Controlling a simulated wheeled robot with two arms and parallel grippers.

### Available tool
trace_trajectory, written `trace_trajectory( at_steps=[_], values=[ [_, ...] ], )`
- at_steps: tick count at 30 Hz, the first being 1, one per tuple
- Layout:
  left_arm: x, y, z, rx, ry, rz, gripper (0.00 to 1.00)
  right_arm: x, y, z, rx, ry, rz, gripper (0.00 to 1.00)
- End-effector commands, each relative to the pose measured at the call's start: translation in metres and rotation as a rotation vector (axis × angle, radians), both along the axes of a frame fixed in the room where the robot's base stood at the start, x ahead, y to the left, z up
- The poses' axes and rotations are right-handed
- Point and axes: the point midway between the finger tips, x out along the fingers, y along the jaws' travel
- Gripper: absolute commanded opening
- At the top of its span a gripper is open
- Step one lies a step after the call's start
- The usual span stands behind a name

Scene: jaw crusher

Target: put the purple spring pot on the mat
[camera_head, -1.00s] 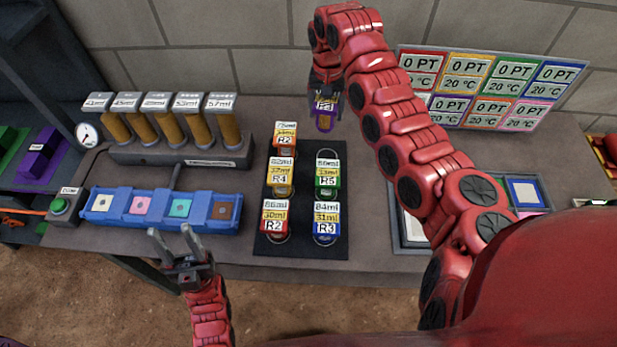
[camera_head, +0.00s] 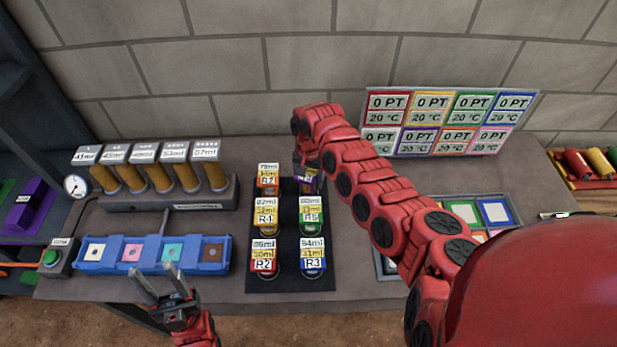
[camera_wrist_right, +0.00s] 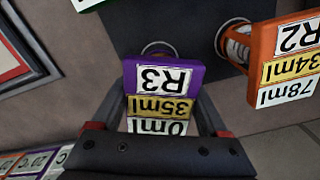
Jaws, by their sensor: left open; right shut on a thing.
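My right gripper (camera_head: 305,168) is shut on the purple spring pot (camera_head: 308,186), at the back right of the black mat (camera_head: 288,232). The purple pot also shows in the right wrist view (camera_wrist_right: 163,72), between the fingers, with its label facing the camera. It stands beside an orange pot (camera_head: 268,180) and behind a green pot (camera_head: 311,213). I cannot tell whether its base touches the mat. My left gripper (camera_head: 153,272) is open and empty, in front of the blue tray.
The mat also holds yellow (camera_head: 266,214), red (camera_head: 264,255) and blue (camera_head: 313,256) pots. The blue tray (camera_head: 120,268) with coloured squares lies left, before a cylinder rack (camera_head: 185,206). A sign board (camera_head: 436,122) stands behind. My right arm crosses the bench's right side.

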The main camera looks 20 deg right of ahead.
Motion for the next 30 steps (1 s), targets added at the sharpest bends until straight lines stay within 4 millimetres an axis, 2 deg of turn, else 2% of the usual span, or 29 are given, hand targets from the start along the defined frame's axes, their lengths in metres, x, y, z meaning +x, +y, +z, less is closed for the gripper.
trace_trajectory(
  at_steps=[12, 13, 16, 17, 23, 26, 30],
  values=[
    [0.0, 0.0, -0.001, 0.0, 0.0, 0.0, 0.5, 0.0, 0.0, -0.01, 0.001, 0.0, -0.001, 0.05],
    [0.0, 0.0, -0.001, 0.0, 0.0, 0.0, 0.5, 0.0, 0.0, -0.01, 0.001, 0.001, -0.001, 0.79],
    [0.0, 0.0, 0.0, 0.0, 0.0, 0.0, 0.5, 0.0, 0.0, -0.009, 0.001, 0.001, -0.001, 0.97],
    [0.0, 0.0, 0.0, 0.0, 0.0, 0.0, 0.5, 0.0, 0.0, -0.009, 0.001, 0.001, -0.001, 1.0],
    [0.0, 0.0, 0.0, 0.0, 0.0, 0.0, 0.5, 0.0, 0.0, -0.008, 0.001, 0.001, -0.001, 1.0],
    [0.0, 0.0, 0.003, 0.0, 0.0, 0.0, 0.5, 0.0, -0.001, -0.003, 0.001, -0.001, -0.002, 1.0],
    [0.0, 0.0, -0.004, 0.0, 0.0, 0.0, 0.5, 0.002, 0.0, 0.01, 0.001, -0.005, -0.002, 1.0]
  ],
)
